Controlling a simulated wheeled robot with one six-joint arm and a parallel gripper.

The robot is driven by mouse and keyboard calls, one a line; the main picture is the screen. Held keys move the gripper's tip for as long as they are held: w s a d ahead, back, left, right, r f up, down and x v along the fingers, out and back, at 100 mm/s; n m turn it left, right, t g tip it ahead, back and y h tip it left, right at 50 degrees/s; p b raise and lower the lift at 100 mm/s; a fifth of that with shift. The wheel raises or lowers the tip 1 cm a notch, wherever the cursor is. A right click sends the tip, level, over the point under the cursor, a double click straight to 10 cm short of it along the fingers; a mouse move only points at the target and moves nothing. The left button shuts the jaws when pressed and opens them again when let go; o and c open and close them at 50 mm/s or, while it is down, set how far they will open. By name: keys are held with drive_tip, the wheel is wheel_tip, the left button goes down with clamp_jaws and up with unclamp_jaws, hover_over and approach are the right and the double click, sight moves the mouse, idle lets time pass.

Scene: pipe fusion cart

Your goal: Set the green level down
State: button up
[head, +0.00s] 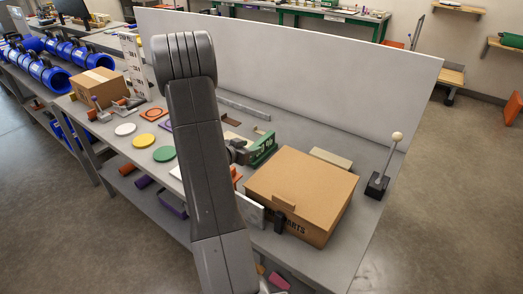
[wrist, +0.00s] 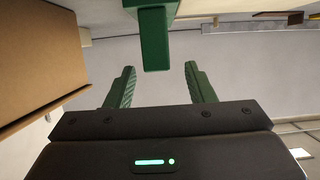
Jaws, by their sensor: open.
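The green level (head: 264,147) is on the grey workbench behind the parts box in the head view, with its long side partly showing. In the wrist view the green level (wrist: 154,42) shows close up at the top, ahead of my fingertips and between their lines. My gripper (wrist: 160,78) is open, with a clear gap between each green finger and the level. In the head view my dark gripper (head: 243,151) is at the level's left end, partly hidden by my arm. Whether the level's underside rests fully on the bench is hard to tell.
A cardboard parts box (head: 301,192) stands close on the right; its side (wrist: 40,60) fills the wrist view's left. A lever with a pale knob (head: 378,180) stands at the right edge. Coloured discs (head: 144,140) lie left of my arm. A white panel (head: 300,75) backs the bench.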

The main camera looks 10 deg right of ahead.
sight(258, 145)
drive_tip(key=p+x, duration=0.1)
drive_tip(key=x, duration=0.5)
drive_tip(key=shift+s+f, duration=0.15)
drive_tip(key=shift+c, duration=0.2)
clamp_jaws()
